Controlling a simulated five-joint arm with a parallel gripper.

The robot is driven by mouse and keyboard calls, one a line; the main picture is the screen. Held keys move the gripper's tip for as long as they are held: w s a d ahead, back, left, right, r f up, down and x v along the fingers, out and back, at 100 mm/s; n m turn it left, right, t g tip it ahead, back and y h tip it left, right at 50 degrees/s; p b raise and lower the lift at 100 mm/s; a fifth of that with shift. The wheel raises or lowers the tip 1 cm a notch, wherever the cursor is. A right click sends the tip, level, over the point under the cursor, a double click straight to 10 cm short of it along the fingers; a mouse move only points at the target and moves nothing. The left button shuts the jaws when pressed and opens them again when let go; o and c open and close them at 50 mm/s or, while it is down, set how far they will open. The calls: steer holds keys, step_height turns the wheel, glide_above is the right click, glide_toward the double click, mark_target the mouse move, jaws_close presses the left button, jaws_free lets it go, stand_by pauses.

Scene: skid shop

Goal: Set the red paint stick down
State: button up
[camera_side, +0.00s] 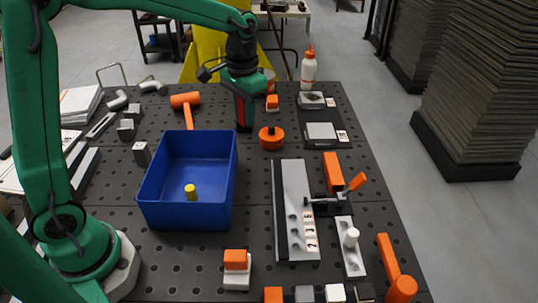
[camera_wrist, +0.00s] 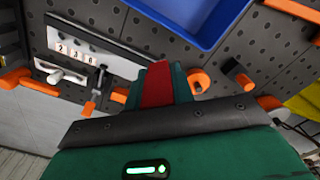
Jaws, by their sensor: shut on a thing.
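The red paint stick shows as a red strip (camera_side: 238,115) between my gripper's green fingers in the side view. In the wrist view the red stick (camera_wrist: 155,86) lies between the jaws. My gripper (camera_side: 244,126) is shut on it and points down near the back right corner of the blue bin (camera_side: 187,215). The fingertips are low over the dark perforated table; I cannot tell whether the stick touches it. The fingers hide much of the stick. A white stick (camera_side: 351,238) stands on a narrow pale plate (camera_side: 345,262).
An orange round knob (camera_side: 271,141) stands close right of my gripper. An orange mallet (camera_side: 187,102) lies to its left. A numbered plate (camera_side: 297,185) and a toggle clamp (camera_side: 335,199) are at front right. A white bottle (camera_side: 308,70) stands at the back.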

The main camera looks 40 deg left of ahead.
steer(key=w+d+f+m, duration=0.1)
steer(key=w+d+m, duration=0.2)
steer(key=d, duration=0.7)
steer(key=w+d+f+m, duration=0.2)
steer(key=w+d+m, duration=0.1)
steer(key=d, duration=0.6)
steer(key=s+d+f+m, duration=0.1)
steer(key=d+f+m, duration=0.1)
steer(key=d, duration=0.7)
steer(key=s+d+f+m, duration=0.2)
steer(key=d, duration=0.8)
steer(key=shift+s+f+m, duration=0.25)
steer(key=shift+f+m, duration=0.05)
steer(key=shift+m, duration=0.1)
glide_above(377, 216)
step_height(377, 216, down, 7)
steer(key=shift+s+d+r, duration=0.1)
steer(key=shift+s+d, duration=0.05)
steer(key=shift+f, duration=1.95)
steer(key=shift+f, duration=0.15)
